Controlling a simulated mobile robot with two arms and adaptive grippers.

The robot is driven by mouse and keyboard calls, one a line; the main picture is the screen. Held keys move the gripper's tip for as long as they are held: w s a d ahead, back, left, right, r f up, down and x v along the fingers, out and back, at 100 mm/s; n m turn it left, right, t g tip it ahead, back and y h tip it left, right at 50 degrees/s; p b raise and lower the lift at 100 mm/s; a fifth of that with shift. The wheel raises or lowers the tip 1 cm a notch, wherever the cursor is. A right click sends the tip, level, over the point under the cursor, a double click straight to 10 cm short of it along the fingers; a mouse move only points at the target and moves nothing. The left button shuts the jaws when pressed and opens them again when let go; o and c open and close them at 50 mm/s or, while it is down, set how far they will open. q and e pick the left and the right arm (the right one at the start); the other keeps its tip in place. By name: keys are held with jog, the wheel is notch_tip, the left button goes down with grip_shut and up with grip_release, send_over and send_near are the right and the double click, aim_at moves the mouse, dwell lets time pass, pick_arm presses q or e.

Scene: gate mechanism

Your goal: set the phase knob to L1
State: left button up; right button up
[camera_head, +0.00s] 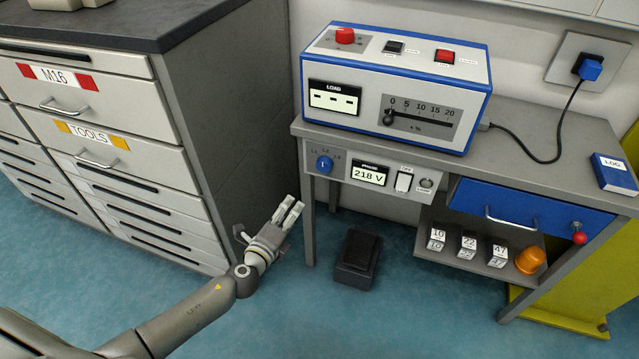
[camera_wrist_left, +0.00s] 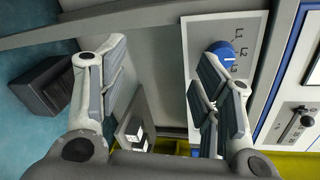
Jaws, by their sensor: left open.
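The phase knob (camera_head: 325,164) is a round blue knob on the grey panel under the bench top, with labels L1, L2 and L3 around it. In the left wrist view the knob (camera_wrist_left: 222,50) shows beside a finger, and its white mark seems to point toward L2. My left gripper (camera_head: 291,212) is open and empty, below and to the left of the knob, apart from it. Its two fingers (camera_wrist_left: 160,90) also show spread in the left wrist view. The phase display (camera_head: 369,174) reads 218 V. My right gripper is in neither view.
A grey drawer cabinet (camera_head: 100,130) stands close on the left. A white and blue load box (camera_head: 395,85) sits on the bench. A switch (camera_head: 403,181) is right of the display. A black pedal-like block (camera_head: 358,258) lies on the floor. Several weight-like blocks stand on the lower shelf (camera_head: 440,222).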

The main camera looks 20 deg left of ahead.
aim_at(321, 167)
pick_arm(q)
jog(key=w+d+r+m+t+h+b, duration=0.1)
jog(key=d+r+m+t+h+b, duration=0.2)
jog(key=r, duration=0.4)
jog(key=shift+m+g+y, duration=0.3)
jog(key=shift+g+y, duration=0.1)
jog(key=shift+y, duration=0.1)
jog(key=w, duration=0.3)
jog(key=w+d, duration=0.1)
jog(key=w, duration=0.2)
jog(key=w+p, duration=0.1)
jog(key=w, duration=0.2)
jog(key=shift+w+d+f, duration=0.1)
jog(key=shift+w+d, duration=0.35)
jog(key=shift+w, duration=0.45)
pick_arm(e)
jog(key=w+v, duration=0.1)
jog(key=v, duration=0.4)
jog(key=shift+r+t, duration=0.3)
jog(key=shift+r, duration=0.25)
pick_arm(q)
jog(key=shift+c, duration=0.4)
jog(key=c, duration=0.9)
jog(key=shift+c, duration=0.2)
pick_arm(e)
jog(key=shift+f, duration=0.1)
